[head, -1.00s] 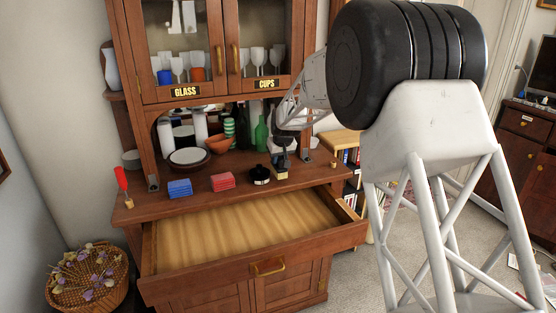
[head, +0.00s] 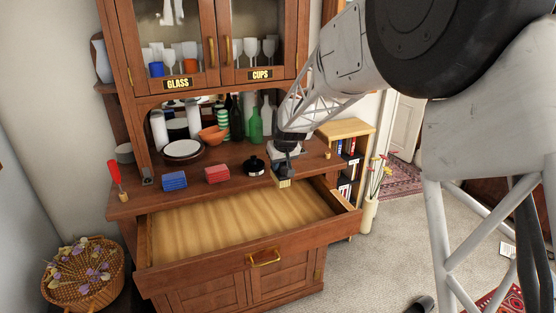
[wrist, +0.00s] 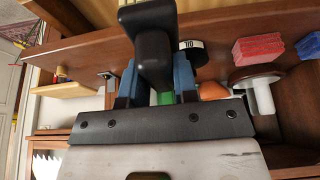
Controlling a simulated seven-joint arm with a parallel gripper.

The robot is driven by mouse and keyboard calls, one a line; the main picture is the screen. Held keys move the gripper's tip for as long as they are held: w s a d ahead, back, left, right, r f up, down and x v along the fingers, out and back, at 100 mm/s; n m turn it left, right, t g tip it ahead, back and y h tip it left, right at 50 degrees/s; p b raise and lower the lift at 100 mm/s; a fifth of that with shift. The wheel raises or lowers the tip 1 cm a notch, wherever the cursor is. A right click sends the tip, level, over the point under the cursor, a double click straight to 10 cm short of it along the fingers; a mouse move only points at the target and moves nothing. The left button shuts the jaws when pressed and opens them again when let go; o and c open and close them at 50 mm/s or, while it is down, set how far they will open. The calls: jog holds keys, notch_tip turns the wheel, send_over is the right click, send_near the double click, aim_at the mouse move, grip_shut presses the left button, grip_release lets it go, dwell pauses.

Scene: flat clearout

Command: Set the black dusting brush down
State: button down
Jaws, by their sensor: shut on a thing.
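The black dusting brush (wrist: 153,45) has a dark handle and pale yellow bristles. My gripper (wrist: 155,88) is shut on its handle, with blue fingers on either side. In the head view the brush (head: 284,183) hangs with bristles downward at the front edge of the cabinet's counter (head: 235,184), by the back right of the open drawer. I cannot tell whether the bristles touch anything. In the head view my gripper (head: 287,160) is directly above the brush, and the handle is mostly hidden.
The open drawer (head: 262,245) looks empty. On the counter are a blue stack (head: 174,180), a red stack (head: 216,174) and a black round tin (head: 254,167). Bottles (head: 256,126), an orange bowl (head: 212,136) and a plate (head: 183,150) stand behind. A red-topped item (head: 114,172) is at left.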

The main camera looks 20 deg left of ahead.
jog(key=shift+s+d, duration=0.45)
jog(key=shift+s, duration=0.25)
jog(key=shift+r, duration=0.1)
send_over(275, 225)
notch_tip(275, 225, down, 9)
jog(key=shift+w, duration=0.1)
dwell(0.4)
notch_tip(275, 225, down, 6)
dwell(0.6)
jog(key=shift+f, duration=1.95)
